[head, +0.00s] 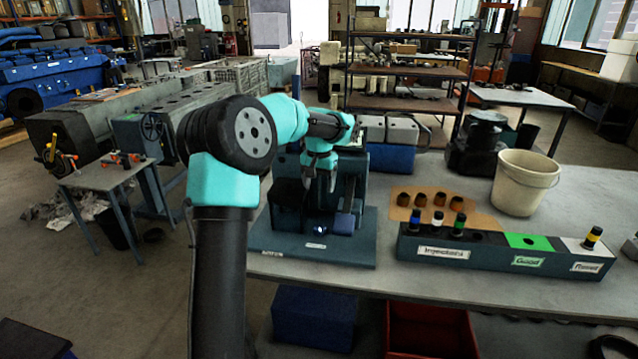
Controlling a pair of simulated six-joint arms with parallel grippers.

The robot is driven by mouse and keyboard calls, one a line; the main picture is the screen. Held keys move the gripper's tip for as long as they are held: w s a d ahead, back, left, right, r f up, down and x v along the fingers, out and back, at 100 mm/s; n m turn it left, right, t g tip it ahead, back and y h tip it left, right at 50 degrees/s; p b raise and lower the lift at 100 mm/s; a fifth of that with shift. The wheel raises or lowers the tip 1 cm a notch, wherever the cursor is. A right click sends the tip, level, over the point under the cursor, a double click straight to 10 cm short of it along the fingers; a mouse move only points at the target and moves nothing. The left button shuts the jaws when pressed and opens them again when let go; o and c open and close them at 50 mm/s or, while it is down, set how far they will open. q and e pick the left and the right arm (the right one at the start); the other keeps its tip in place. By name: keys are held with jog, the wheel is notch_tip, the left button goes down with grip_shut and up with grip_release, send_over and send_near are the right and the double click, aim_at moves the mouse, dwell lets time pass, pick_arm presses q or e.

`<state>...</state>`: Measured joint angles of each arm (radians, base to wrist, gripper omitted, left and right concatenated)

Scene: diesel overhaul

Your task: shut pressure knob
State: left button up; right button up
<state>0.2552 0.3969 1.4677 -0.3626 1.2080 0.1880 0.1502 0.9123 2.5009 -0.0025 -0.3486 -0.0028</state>
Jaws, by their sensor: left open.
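The dark blue test stand (268,243) sits on the near left part of the grey table. Its upright body is partly hidden behind my left arm and gripper. A small round blue-black knob-like part (320,230) shows low on the front of the stand; I cannot tell for certain whether it is the pressure knob. My left gripper (320,185) is open, pointing down in front of the stand's upper part, above that round part and apart from it in the picture. No object shows between its fingers. My right gripper is not in view.
Right of the stand is a long rack (480,258) labelled Injectors, Good and Failed, holding several injectors. An orange mat (480,217) with brown cups lies behind it, and a white bucket (525,182) stands at the right. Bare table (385,205) separates stand and mat.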

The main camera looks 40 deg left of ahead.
aim_at(319, 226)
pick_arm(q)
jog(key=n, duration=0.4)
jog(key=shift+w+a+r, duration=0.15)
jog(key=shift+w+r, duration=0.05)
jog(key=shift+r, duration=0.1)
notch_tip(319, 226, down, 18)
jog(key=shift+r, duration=0.25)
dwell(0.7)
jog(key=c, duration=0.9)
